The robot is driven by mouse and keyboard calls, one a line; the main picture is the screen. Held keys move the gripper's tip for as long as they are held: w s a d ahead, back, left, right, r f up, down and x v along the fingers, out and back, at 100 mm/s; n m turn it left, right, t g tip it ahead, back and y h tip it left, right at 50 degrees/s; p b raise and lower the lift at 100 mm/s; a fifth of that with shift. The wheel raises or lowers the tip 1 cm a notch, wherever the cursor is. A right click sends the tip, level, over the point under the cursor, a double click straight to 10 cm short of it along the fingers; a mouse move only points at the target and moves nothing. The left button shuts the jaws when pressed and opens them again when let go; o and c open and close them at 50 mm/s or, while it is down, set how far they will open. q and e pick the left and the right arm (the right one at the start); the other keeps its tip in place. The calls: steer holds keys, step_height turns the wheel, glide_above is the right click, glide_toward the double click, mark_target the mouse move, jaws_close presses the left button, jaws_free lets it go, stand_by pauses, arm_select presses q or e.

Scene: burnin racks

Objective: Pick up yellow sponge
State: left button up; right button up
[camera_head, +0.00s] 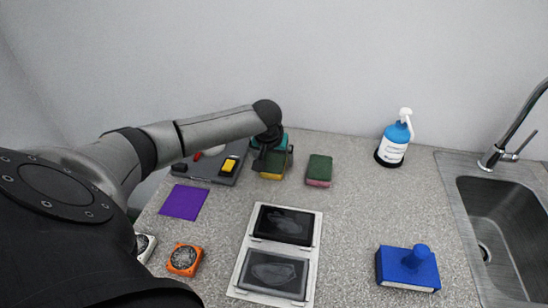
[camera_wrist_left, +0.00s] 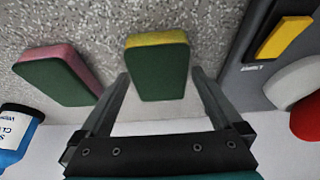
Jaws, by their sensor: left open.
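The yellow sponge (camera_head: 271,165) with a dark green top lies on the grey speckled counter near the back wall, partly covered by my gripper in the head view. In the left wrist view the same sponge (camera_wrist_left: 157,70) shows its green face and a yellow edge, between the two fingers. My left gripper (camera_head: 272,158) is over it, and in the left wrist view its fingers (camera_wrist_left: 160,90) are open, one on each side of the sponge. Whether they touch it cannot be told. My right gripper is not in view.
A pink sponge with a green top (camera_head: 319,170) lies close to the right. A dark grey board (camera_head: 196,168) with a yellow block (camera_head: 229,166) is to the left. A blue bottle (camera_head: 394,142) stands farther right, before the sink (camera_head: 462,185).

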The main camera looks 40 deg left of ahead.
arm_select(q)
steer(key=shift+f, duration=0.1)
stand_by(0.3)
steer(key=c, duration=1.2)
